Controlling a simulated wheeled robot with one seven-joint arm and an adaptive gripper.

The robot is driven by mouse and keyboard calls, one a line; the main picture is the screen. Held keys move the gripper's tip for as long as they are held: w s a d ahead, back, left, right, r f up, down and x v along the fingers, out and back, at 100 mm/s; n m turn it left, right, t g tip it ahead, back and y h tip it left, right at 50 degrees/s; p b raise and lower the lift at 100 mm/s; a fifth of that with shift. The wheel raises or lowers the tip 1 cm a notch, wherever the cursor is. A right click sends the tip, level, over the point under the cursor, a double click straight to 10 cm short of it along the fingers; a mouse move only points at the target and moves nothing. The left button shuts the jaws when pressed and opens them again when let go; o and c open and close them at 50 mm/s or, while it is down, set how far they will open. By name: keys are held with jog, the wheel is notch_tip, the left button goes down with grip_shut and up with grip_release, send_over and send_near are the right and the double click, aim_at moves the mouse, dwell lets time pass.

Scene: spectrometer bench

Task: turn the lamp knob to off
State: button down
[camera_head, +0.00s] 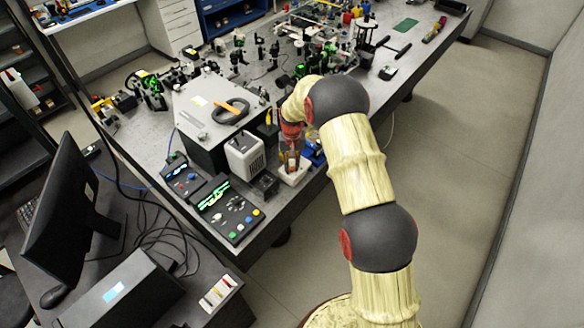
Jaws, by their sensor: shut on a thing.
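My gripper (291,166) points down at the near edge of the bench, just right of a white vented box (245,158) that looks like the lamp housing. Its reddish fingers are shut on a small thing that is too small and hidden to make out. They sit directly over a white block (293,176); I cannot tell whether they touch it. The lamp knob cannot be made out in this view.
A large grey box (205,97) stands behind the white box. A small black box (265,185) and a control panel with coloured buttons (233,213) lie left of my gripper. A blue item (314,152) is close on its right. Optics crowd the bench behind.

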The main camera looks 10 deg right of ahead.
aim_at(292, 168)
jog(key=shift+w+r, duration=0.1)
dwell(0.5)
jog(key=c, duration=1.8)
grip_release()
jog(key=shift+o, duration=0.3)
notch_tip(292, 168, up, 12)
jog(key=shift+n, duration=0.3)
jog(key=s+r+t+b, duration=0.2)
jog(key=s+b, duration=0.3)
jog(key=s, duration=0.8)
jog(key=s+r+n+t+b, duration=0.1)
jog(key=s+r+b, duration=0.3)
jog(key=s, duration=1)
jog(key=s+r+t+b, duration=0.2)
jog(key=s+r+b, duration=0.2)
jog(key=s, duration=1)
jog(key=b, duration=0.3)
jog(key=shift+s+t, duration=0.2)
jog(key=shift+t, duration=0.1)
